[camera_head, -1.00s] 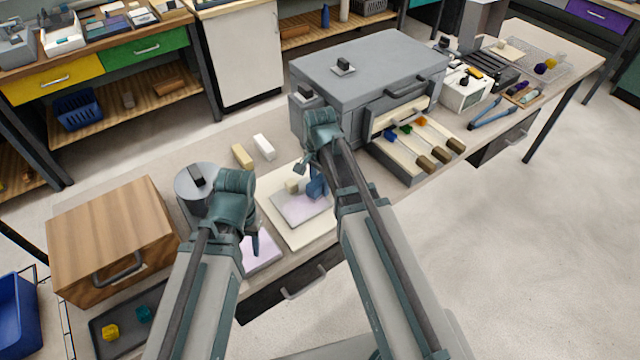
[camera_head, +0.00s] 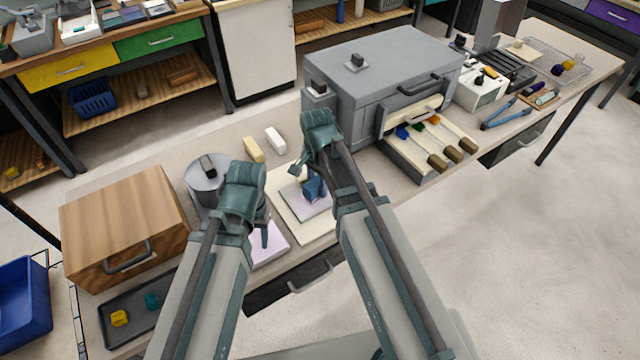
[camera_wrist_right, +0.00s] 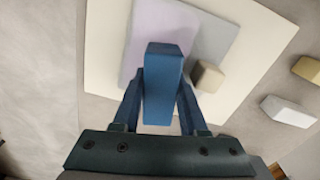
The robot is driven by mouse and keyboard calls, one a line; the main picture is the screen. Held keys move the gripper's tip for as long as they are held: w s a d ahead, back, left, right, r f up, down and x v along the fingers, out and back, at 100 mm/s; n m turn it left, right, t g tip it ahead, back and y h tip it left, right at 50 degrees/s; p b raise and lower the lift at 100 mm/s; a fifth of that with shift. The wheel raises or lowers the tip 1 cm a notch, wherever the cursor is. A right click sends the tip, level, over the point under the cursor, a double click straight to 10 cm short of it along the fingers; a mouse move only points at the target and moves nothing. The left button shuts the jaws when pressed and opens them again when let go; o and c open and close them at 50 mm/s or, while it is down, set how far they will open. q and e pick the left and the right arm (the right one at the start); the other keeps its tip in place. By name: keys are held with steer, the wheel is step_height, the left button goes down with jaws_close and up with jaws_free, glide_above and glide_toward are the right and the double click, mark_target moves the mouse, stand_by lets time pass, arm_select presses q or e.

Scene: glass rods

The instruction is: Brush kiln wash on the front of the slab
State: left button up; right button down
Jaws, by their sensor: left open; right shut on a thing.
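The slab (camera_wrist_right: 217,43) is a flat grey plate lying on a larger cream board (camera_wrist_right: 105,50). A lilac coat covers its left part in the right wrist view, which is its front part in the head view (camera_head: 312,208). A small beige block (camera_wrist_right: 207,77) sits on the grey part. My right gripper (camera_wrist_right: 160,105) is shut on a blue block-like tool (camera_wrist_right: 163,75), probably the brush, over the lilac area. Its underside is hidden, so contact with the slab cannot be told. My left gripper (camera_head: 265,238) is open and empty over a lilac pad (camera_head: 270,246).
A yellow block (camera_head: 254,150) and a white block (camera_head: 275,139) lie behind the board. A grey round canister (camera_head: 205,180) and a wooden box (camera_head: 125,225) stand left. A grey kiln-like box (camera_head: 385,75) stands right, with an open drawer of tools (camera_head: 425,150).

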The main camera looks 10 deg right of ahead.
mark_target(307, 189)
arm_select(q)
steer(key=shift+f, duration=0.1)
arm_select(e)
steer(key=shift+s+a+f, duration=0.1)
steer(key=shift+s+a, duration=0.15)
steer(key=shift+a, duration=0.35)
steer(key=shift+s+a+r, duration=0.1)
steer(key=shift+s+a, duration=0.1)
steer(key=shift+a, duration=0.4)
steer(key=shift+s+a+f, duration=0.1)
steer(key=shift+s+a, duration=0.15)
steer(key=shift+a, duration=0.35)
steer(key=shift+a, duration=0.1)
arm_select(q)
steer(key=shift+f, duration=0.1)
arm_select(e)
steer(key=shift+s+a+f, duration=0.1)
steer(key=shift+s+a, duration=0.15)
steer(key=shift+a, duration=0.35)
steer(key=shift+s+a+r, duration=0.1)
steer(key=shift+s+a, duration=0.1)
steer(key=shift+a, duration=0.4)
steer(key=shift+s+a+f, duration=0.1)
steer(key=shift+s+a, duration=0.15)
steer(key=shift+a, duration=0.35)
steer(key=shift+s, duration=0.15)
steer(key=shift+s+d, duration=0.15)
steer(key=shift+s, duration=0.2)
steer(key=shift+w+d, duration=0.1)
steer(key=shift+d, duration=0.05)
